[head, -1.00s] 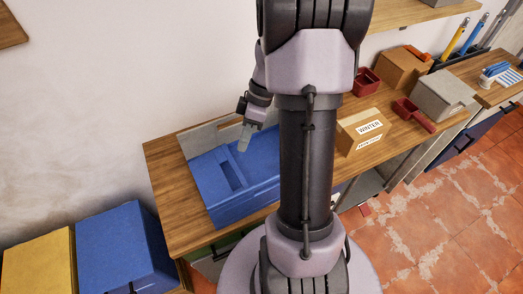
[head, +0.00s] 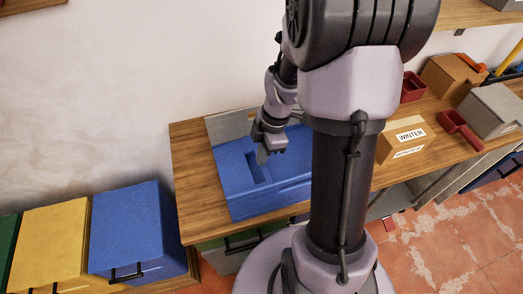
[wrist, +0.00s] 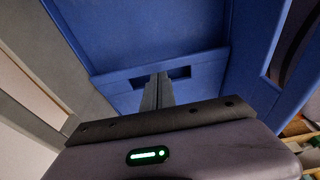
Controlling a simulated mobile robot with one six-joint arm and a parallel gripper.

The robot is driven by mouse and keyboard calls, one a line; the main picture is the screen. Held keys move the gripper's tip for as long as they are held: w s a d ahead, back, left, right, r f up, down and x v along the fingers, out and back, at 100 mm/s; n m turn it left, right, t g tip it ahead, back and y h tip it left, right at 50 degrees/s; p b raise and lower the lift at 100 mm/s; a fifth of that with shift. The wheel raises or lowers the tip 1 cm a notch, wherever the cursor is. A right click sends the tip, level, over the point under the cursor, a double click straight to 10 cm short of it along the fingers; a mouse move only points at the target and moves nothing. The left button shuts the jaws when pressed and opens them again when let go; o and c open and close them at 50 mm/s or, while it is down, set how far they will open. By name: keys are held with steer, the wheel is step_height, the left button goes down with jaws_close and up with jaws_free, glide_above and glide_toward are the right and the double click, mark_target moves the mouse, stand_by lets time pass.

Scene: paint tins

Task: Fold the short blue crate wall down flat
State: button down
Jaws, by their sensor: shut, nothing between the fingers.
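The blue crate (head: 238,201) sits on the wooden bench, left of my arm column. A blue panel with a dark oblong recess (head: 257,173) shows on its upper side; I cannot tell surely which panel is the short wall or how far it leans. My gripper (head: 262,158) is shut and empty, pointing down at the crate beside this recess. In the wrist view my fingers (wrist: 158,78) lie together in front of a blue strip (wrist: 115,83) with a slot. Contact cannot be made out. My arm hides part of the crate's right side.
A grey panel (head: 228,126) stands behind the crate by the wall. A cardboard box marked WINTER (head: 402,139) and red trays (head: 461,131) are on the bench to the right. Yellow (head: 52,246) and blue (head: 135,231) bins stand at lower left. Bare bench (head: 197,180) lies left of the crate.

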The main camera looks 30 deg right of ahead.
steer(key=shift+f, duration=0.3)
